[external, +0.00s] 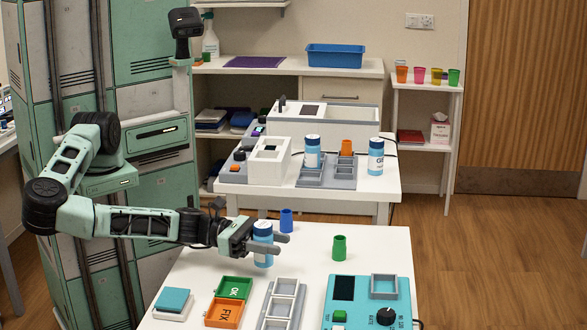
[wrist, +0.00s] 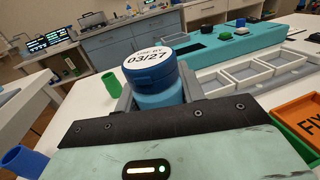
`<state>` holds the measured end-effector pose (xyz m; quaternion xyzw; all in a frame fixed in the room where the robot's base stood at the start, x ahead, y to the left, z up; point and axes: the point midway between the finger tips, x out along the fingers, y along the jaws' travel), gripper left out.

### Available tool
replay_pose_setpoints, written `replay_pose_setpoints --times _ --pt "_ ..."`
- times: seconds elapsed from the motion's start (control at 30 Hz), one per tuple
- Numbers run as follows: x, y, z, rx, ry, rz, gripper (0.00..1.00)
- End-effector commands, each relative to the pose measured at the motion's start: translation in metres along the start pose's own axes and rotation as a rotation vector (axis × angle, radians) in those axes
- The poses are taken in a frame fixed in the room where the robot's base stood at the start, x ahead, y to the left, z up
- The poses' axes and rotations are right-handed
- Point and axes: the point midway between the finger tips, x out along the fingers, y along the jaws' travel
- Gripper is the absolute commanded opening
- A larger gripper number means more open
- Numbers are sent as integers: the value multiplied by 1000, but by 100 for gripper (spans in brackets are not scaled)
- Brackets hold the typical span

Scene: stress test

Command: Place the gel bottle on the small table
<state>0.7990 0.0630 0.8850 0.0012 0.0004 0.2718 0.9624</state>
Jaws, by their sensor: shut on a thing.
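A blue bottle with a blue cap (external: 263,228) is between the fingers of my gripper (external: 266,242); its front label is not readable. In the wrist view its cap has a white top reading "03/27" (wrist: 148,57). My gripper is shut on this bottle, which looks upright over the near white table (external: 205,275); I cannot tell whether its base touches. Two similar blue bottles stand on the table behind: one at the grey rack (external: 312,155), one to its right (external: 376,160) with lettering too small to read surely. Which table is the small table is unclear.
The near table holds a blue cup (external: 286,220), a green cup (external: 339,247), green and orange bins (external: 222,314), a grey tray (external: 280,303) and a teal device (external: 345,312). A side stand (external: 427,86) carries several coloured cups. Bare tabletop lies right of the green cup.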

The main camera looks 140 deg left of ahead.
Motion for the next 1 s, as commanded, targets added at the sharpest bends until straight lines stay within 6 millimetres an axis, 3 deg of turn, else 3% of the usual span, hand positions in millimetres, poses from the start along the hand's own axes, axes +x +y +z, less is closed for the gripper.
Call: replay_pose_setpoints --times 0.2,0.33,0.43,0.57,0.73,0.9,1.0 --pt "0 0 46 -3 -2 0 10" --pt "-1 -2 63 -2 -1 -5 10" --pt "-9 -16 70 -1 3 -53 10" --pt "-36 -53 70 0 10 -190 10" --pt "-85 -102 66 0 8 -392 10" --pt "-120 -130 63 0 1 -518 10" --pt "-128 -136 61 3 -2 -548 10"
